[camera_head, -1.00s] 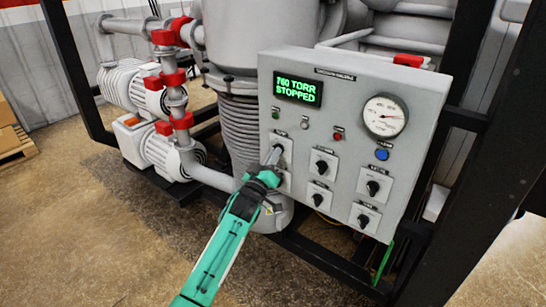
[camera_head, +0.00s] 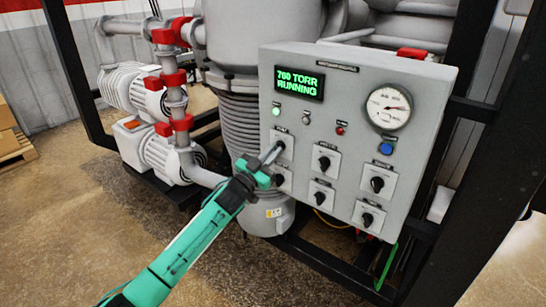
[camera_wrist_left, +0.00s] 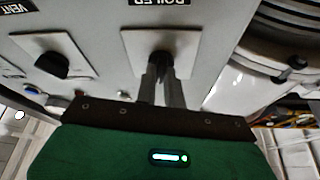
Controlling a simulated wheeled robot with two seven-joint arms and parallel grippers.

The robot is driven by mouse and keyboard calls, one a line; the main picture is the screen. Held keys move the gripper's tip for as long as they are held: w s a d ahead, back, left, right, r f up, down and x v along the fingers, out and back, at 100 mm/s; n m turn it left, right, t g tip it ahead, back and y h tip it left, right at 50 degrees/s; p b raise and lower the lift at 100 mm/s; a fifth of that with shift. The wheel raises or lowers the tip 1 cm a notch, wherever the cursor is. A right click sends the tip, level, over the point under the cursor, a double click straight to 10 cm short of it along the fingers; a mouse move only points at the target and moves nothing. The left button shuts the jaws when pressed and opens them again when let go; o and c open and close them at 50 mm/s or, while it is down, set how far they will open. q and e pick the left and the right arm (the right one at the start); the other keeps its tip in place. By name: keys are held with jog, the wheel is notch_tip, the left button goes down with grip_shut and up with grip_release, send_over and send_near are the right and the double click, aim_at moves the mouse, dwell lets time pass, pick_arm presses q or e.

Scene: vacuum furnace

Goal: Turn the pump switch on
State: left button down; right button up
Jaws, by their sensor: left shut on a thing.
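The grey control panel (camera_head: 345,130) faces me in the head view. Its screen (camera_head: 298,84) reads "760 TORR RUNNING" in green. The pump switch (camera_head: 283,141), a dark knob on a white plate, is at the panel's upper left, partly hidden by my fingers. My left gripper (camera_head: 272,153) reaches it from the lower left and is shut on the knob. In the left wrist view the two fingers (camera_wrist_left: 161,84) are close together on the dark knob (camera_wrist_left: 158,61) in front of its white plate. My right gripper is not in view.
Other knobs (camera_head: 325,161) sit close to the right and below. A round gauge (camera_head: 389,108), a green lamp (camera_head: 276,111) and a blue button (camera_head: 386,149) are also on the panel. A black frame (camera_head: 465,165) stands at the right. White pumps (camera_head: 168,155) stand at the left.

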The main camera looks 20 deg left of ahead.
pick_arm(q)
jog(key=m+g+h, duration=0.1)
jog(key=m, duration=0.1)
jog(key=m+g+h, duration=0.1)
jog(key=m, duration=0.2)
jog(key=shift+a, duration=0.1)
dwell(0.3)
jog(key=c, duration=1.5)
grip_release()
